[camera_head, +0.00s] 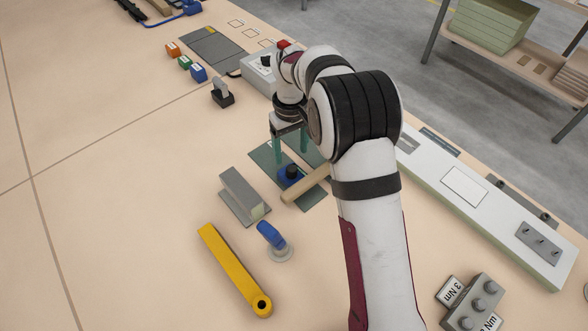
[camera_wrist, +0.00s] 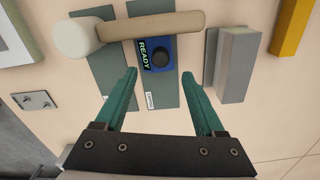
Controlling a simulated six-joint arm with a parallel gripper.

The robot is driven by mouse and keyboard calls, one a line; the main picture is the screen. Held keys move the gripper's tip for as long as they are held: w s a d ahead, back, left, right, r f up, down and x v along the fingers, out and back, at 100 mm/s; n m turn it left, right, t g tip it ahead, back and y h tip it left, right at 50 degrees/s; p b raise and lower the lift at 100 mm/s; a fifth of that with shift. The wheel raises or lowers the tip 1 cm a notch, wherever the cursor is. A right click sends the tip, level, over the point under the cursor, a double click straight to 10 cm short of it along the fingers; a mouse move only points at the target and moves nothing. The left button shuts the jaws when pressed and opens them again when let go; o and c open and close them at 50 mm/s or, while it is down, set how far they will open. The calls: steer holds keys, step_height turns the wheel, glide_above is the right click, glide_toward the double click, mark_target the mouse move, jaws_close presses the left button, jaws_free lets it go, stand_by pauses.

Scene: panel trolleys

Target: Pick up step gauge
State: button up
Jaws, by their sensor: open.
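A grey stepped block (camera_head: 243,192), the thing that best fits a step gauge, lies on the table left of my gripper in the head view. In the wrist view the block (camera_wrist: 239,62) is at the upper right, outside the fingers, with a tall bar beside a lower ledge. My gripper (camera_head: 291,157) is open and empty above the dark green plates. In the wrist view its teal fingertips (camera_wrist: 160,74) stand apart, with a blue box marked READY (camera_wrist: 158,54) showing just beyond the gap between them.
A mallet (camera_wrist: 150,26) lies across the green plates (camera_wrist: 104,78). A yellow bar (camera_head: 235,270) and a blue-handled tool (camera_head: 272,238) are near the grey block. A black stamp-like object (camera_head: 222,94) stands farther back. The left side of the table is clear.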

mark_target(292, 168)
steer(key=f, duration=0.7)
steer(key=shift+s+d+f, duration=0.1)
steer(key=shift+s+f, duration=0.05)
steer(key=shift+s, duration=0.05)
jaws_close()
stand_by(1.0)
